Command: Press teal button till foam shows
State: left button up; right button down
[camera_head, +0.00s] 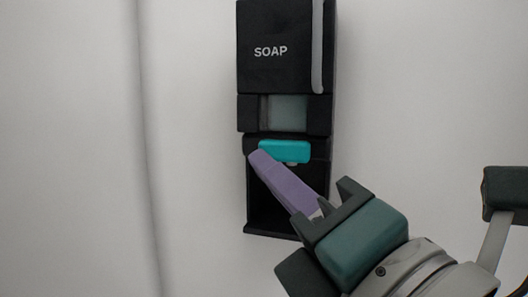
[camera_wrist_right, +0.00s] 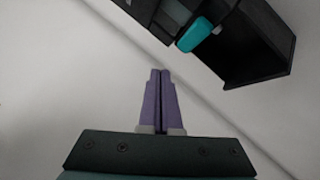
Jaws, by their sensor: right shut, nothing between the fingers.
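The teal button (camera_head: 285,151) is on the front of a black soap dispenser (camera_head: 272,75), below a small grey window. It also shows in the right wrist view (camera_wrist_right: 194,34), up and to the right of my fingertips. My right gripper (camera_head: 257,157) is shut and empty, its purple fingers together, and it comes in from the lower right. In the head view its tips overlap the lower left end of the button. In the right wrist view the tips of my right gripper (camera_wrist_right: 160,72) look apart from the button. No foam is visible. My left gripper is out of view.
The dispenser is on a plain pale wall (camera_head: 430,80). A dark open recess (camera_head: 268,215) lies under the button, partly hidden by my right fingers. The wall to the left is clear, with a vertical seam or fold.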

aim_at(279, 149)
jog(key=shift+w+d, duration=0.25)
jog(key=shift+w, duration=0.5)
jog(key=shift+w+d, duration=0.2)
jog(key=shift+w, duration=0.5)
jog(key=shift+w+d, duration=0.25)
jog(key=shift+w, duration=0.5)
jog(key=shift+w+b, duration=0.1)
jog(key=shift+b, duration=0.2)
jog(key=shift+w+d, duration=0.15)
jog(key=shift+w, duration=0.15)
jog(key=shift+w+d, duration=0.3)
jog(key=shift+w, duration=0.5)
dwell(1.0)
dwell(0.3)
jog(key=shift+s+a, duration=0.2)
jog(key=shift+s, duration=0.4)
jog(key=shift+s+a, duration=0.2)
jog(key=shift+s, duration=0.35)
jog(key=s, duration=0.1)
jog(key=s+a, duration=0.1)
jog(key=s, duration=0.2)
jog(key=shift+s+a+p, duration=0.3)
jog(key=shift+s+p, duration=0.1)
